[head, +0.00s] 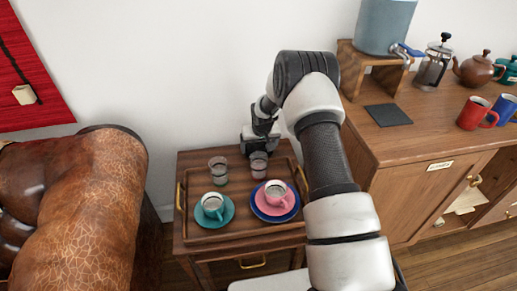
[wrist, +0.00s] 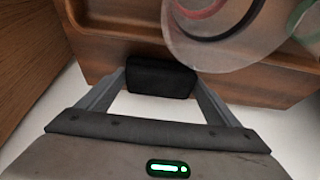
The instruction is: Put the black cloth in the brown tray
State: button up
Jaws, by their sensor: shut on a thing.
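The brown tray (head: 205,236) lies on a low wooden cabinet; its wooden rim also shows in the wrist view (wrist: 265,88). My gripper (head: 258,143) is at the tray's back edge, close behind a glass. In the wrist view my fingers close together (wrist: 160,78) at a dark block near the tray's rim. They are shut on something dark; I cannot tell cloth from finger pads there. A flat dark square (head: 388,115) lies on the right cabinet top, and I cannot tell whether it is the black cloth. No cloth shows in the tray's visible part.
A leather armchair (head: 90,205) stands left. A higher cabinet (head: 425,125) with mugs stands right. The tray's front left is bare.

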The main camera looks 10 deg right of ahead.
notch_tip(320, 180, up, 10)
jog(key=shift+f+p, duration=0.25)
jog(key=shift+p, duration=0.95)
notch_tip(320, 180, up, 8)
jog(key=p, duration=0.3)
send_over(259, 147)
jog(key=s+r+b, duration=0.2)
jog(key=s+r, duration=0.3)
jog(key=s, duration=0.7)
jog(key=s+r+b, duration=0.1)
jog(key=s+r, duration=0.4)
jog(key=s, duration=0.6)
jog(key=w+r+p+v, duration=0.1)
jog(key=w+p+v, duration=0.1)
jog(key=p+v, duration=1.3)
jog(key=p, duration=1)
jog(key=shift+w+a+r, duration=0.25)
jog(key=shift+a+r, duration=0.05)
jog(key=shift+r, duration=0.05)
jog(key=shift+f, duration=0.15)
